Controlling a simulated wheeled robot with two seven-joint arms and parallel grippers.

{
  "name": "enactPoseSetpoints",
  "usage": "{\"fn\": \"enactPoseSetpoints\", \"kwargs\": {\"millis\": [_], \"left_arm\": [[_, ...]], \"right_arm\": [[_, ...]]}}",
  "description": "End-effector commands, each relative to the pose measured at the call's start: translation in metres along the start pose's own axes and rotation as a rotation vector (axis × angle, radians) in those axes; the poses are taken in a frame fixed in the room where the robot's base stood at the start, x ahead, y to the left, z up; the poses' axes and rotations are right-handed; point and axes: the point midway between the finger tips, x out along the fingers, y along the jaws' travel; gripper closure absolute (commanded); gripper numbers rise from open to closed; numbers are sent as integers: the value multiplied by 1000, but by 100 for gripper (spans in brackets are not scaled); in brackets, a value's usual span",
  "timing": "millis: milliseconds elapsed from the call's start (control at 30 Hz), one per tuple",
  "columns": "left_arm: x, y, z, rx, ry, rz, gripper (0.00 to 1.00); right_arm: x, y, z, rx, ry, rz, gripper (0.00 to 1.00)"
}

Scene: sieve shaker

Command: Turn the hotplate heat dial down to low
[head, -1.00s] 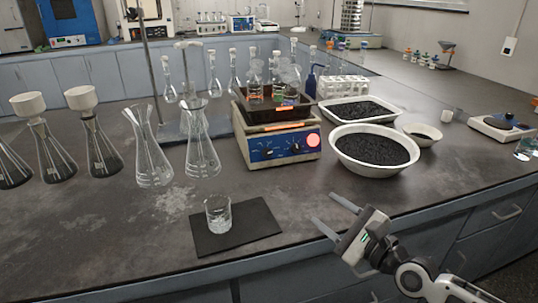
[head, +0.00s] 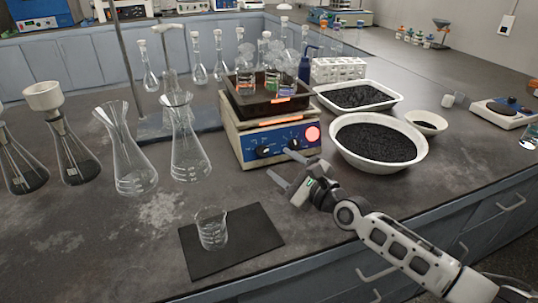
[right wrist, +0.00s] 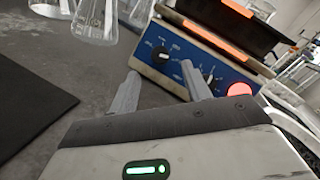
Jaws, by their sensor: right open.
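The hotplate (head: 243,153) stands mid-bench with a blue front panel, two black dials and a lit red round light (head: 312,133). The left dial (head: 263,151) also shows in the right wrist view (right wrist: 160,55). The right dial (head: 294,144) is partly behind a finger in the right wrist view (right wrist: 211,80). I cannot read which dial is for heat. My right gripper (head: 279,163) is open and empty just in front of the panel. In the right wrist view its fingertips (right wrist: 160,69) point at the panel; contact cannot be told. My left gripper is not in view.
A dark tray with glassware (head: 238,97) sits on the hotplate. A bowl of black granules (head: 340,158) is close right. Conical flasks (head: 190,160) stand left. A beaker (head: 211,230) stands on a black mat (head: 258,240) in front. Bare bench lies between mat and hotplate.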

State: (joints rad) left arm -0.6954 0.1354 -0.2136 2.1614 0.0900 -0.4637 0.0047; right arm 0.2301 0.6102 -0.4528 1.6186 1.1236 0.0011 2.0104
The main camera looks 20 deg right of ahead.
Motion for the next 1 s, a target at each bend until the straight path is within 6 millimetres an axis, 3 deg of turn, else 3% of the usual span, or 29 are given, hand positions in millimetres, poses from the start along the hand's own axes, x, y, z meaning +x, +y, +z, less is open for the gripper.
{"fn": "enactPoseSetpoints", "kwargs": {"millis": [100,300,700,867,1000], "left_arm": [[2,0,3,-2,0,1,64],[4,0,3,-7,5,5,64],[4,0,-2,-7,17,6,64],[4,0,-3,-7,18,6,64],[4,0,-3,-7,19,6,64]], "right_arm": [[25,0,0,1,-2,-1,52],[49,1,0,0,-1,0,52],[57,0,0,0,0,0,52],[57,0,0,0,0,0,94],[57,0,0,0,0,1,96]]}}
